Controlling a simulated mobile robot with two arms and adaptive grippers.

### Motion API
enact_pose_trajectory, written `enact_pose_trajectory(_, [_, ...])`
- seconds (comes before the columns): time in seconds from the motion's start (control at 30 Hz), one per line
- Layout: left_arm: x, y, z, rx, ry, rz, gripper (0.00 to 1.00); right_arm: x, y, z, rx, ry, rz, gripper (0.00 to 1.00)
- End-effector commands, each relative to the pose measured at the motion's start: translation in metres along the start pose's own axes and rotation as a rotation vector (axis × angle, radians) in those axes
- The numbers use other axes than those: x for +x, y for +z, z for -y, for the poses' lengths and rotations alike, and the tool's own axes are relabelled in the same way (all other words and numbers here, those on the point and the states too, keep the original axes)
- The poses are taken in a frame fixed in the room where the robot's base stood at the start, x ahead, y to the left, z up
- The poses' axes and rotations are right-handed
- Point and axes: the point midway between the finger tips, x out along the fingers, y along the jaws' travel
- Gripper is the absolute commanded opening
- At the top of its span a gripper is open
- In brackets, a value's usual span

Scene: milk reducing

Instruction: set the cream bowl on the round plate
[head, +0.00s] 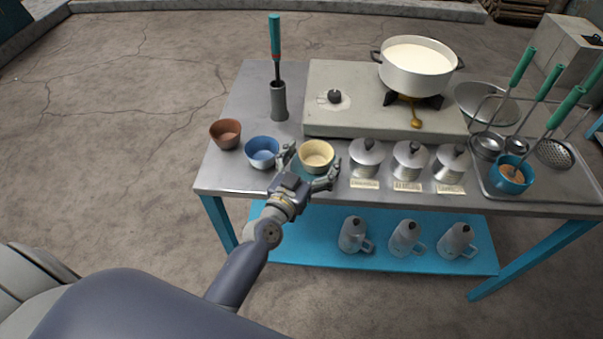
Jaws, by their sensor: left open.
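The cream bowl (317,148) stands upright near the front edge of the metal table, between a blue bowl and a lidded metal canister. My left gripper (309,166) is open at the front of the bowl, with one finger to its left and one to its right. I cannot tell whether the fingers touch it. I cannot make out the round plate for certain. A wide round metal dish (487,103) lies at the right behind the ladles, partly hidden. My right gripper is not in view.
A brown bowl (225,134) and a blue bowl (262,152) stand to the left. Several metal canisters (366,158) stand to the right. Behind is a stove slab (340,122) with a pot of milk (415,75). A tall holder (279,102) stands at the back left.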

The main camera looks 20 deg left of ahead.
Motion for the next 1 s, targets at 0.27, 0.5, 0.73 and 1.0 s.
enact_pose_trajectory(0.27, [-0.056, 0.002, 0.0, 0.001, 0.0, 0.003, 0.91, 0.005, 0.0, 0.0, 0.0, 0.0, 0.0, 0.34])
enact_pose_trajectory(0.5, [-0.093, 0.002, 0.0, 0.0, 0.001, 0.002, 0.91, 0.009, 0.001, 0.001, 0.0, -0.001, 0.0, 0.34])
enact_pose_trajectory(0.73, [-0.106, 0.0, -0.001, -0.001, 0.001, 0.0, 0.91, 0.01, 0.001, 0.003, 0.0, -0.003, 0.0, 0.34])
enact_pose_trajectory(1.0, [-0.106, -0.001, 0.0, -0.002, 0.0, -0.001, 0.91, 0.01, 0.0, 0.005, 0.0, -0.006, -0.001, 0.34])
